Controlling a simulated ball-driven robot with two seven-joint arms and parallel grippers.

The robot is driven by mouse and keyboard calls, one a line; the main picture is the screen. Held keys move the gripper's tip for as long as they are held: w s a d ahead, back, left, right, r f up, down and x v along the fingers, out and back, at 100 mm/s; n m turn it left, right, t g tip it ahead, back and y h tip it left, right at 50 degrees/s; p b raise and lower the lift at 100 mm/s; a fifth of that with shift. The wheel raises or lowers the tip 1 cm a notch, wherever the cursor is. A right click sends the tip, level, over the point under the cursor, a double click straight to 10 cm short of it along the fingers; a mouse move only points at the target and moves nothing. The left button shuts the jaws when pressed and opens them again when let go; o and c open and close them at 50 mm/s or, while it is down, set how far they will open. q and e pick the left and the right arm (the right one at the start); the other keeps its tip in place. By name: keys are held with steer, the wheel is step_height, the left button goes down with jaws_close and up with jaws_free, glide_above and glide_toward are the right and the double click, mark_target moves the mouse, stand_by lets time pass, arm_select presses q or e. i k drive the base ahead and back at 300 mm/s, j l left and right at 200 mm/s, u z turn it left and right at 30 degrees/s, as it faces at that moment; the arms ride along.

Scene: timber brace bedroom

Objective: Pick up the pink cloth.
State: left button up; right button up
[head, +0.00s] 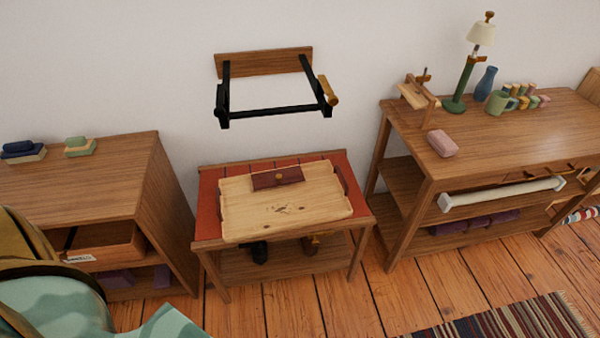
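A small pink item (442,143), block-shaped with rounded edges, lies near the left front of the right wooden table's top (490,135). It looks like a folded cloth, but it is too small to be sure. Nothing covers it. Neither of my grippers shows in the head view.
A wooden stand (418,97), green lamp (466,75), blue vase (486,83) and green mug (498,103) stand behind it. A low table with a wooden tray (285,208) is in the middle, below a black wall rack (275,110). A cabinet (85,180) stands left.

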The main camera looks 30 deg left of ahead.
mark_target(445, 146)
steer(key=i+l+u, duration=0.1)
steer(key=i+l, duration=0.55)
steer(key=l, duration=0.25)
steer(key=i+u, duration=0.05)
